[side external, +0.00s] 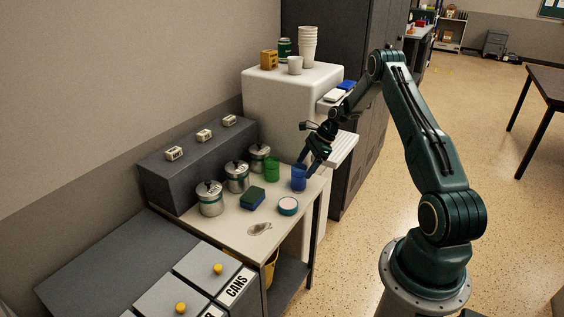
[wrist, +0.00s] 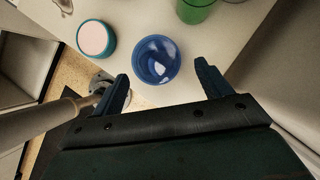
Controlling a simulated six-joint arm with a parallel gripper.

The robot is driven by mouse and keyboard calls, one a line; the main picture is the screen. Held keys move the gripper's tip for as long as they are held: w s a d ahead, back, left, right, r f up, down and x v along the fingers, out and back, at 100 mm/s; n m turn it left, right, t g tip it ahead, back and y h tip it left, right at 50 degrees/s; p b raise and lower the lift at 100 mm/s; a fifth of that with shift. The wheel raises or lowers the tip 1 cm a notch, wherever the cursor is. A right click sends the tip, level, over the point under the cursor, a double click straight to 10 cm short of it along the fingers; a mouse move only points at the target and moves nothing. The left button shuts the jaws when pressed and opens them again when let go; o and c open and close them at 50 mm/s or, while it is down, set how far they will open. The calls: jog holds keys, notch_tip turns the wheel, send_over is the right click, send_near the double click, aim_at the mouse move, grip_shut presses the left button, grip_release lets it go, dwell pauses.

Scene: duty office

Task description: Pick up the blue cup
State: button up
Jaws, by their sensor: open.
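The blue cup (side external: 299,180) stands upright near the right end of the pale table, close to its edge. In the wrist view I look down into the blue cup (wrist: 156,60), which is round and looks empty. My gripper (side external: 308,163) is just above the cup in the side view, tilted down toward it. In the wrist view my gripper (wrist: 162,80) has its two fingers spread wide, with the cup between and slightly beyond the fingertips. Nothing is held. I cannot tell whether a finger touches the cup.
A green cup (side external: 272,169) stands just left of the blue cup. A round teal tin with a pink top (side external: 288,206), a blue-green sponge (side external: 252,198) and several metal canisters (side external: 237,177) share the table (side external: 229,226). A white dispenser (side external: 270,100) stands behind.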

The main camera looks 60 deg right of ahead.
aim_at(292, 186)
jog(key=shift+f, duration=0.15)
jog(key=shift+x, duration=2.55)
jog(key=shift+a, duration=0.1)
jog(key=shift+c, duration=0.5)
jog(key=c, duration=1)
